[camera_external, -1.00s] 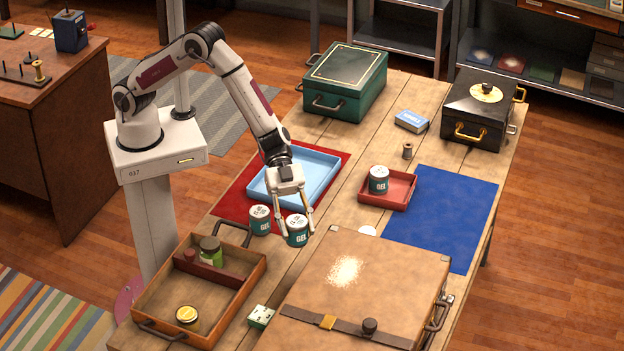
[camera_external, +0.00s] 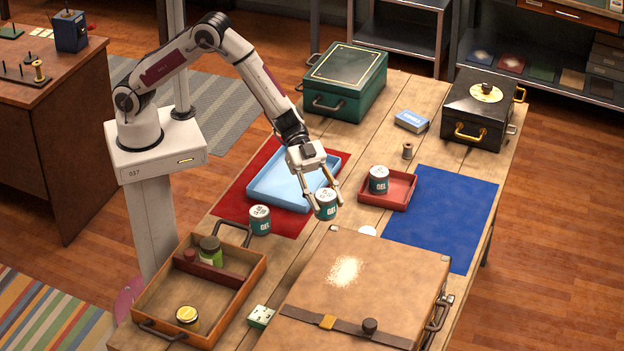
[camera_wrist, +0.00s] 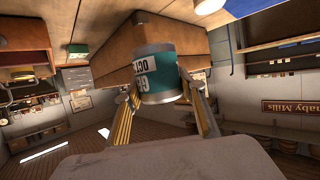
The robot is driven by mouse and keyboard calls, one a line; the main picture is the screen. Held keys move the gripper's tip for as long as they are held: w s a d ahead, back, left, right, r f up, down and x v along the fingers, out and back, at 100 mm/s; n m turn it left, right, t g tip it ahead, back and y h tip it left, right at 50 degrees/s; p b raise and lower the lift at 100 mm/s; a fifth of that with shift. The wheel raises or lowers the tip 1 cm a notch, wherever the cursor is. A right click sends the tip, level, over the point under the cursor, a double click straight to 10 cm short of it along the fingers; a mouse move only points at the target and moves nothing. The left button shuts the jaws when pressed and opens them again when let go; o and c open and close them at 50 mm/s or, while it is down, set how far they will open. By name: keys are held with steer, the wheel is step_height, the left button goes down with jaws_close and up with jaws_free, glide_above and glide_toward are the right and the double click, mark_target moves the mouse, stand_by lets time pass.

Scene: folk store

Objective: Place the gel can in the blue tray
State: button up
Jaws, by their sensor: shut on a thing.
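My gripper (camera_external: 326,197) is shut on a teal gel can (camera_external: 326,207) with a pale lid, held above the table at the front right of the blue tray. In the wrist view this can (camera_wrist: 158,75) sits between the two fingers. The light blue tray (camera_external: 262,190) lies on a red mat and looks empty where it shows; my gripper hides part of its right side. A second gel can (camera_external: 260,221) stands on the red mat's front edge. A third gel can (camera_external: 379,180) stands in a small red tray (camera_external: 404,193).
A brown suitcase (camera_external: 390,275) fills the front right of the table. A wooden tray (camera_external: 240,293) with jars is at front left. A green box (camera_external: 345,85) and a black box (camera_external: 480,110) stand at the back. A blue mat (camera_external: 440,215) lies bare at right.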

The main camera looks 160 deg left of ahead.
steer(key=s+a+n+y, duration=0.1)
steer(key=s+a, duration=0.5)
steer(key=s, duration=0.5)
steer(key=s+a+n+y, duration=0.1)
steer(key=s+a, duration=0.6)
steer(key=s, duration=0.4)
steer(key=m+h, duration=0.3)
glide_above(295, 177)
steer(key=a, duration=0.1)
steer(key=shift+s+a, duration=0.15)
steer(key=shift+s, duration=0.1)
steer(key=shift+f, duration=0.15)
steer(key=shift+f, duration=3.05)
steer(key=shift+f, duration=1.9)
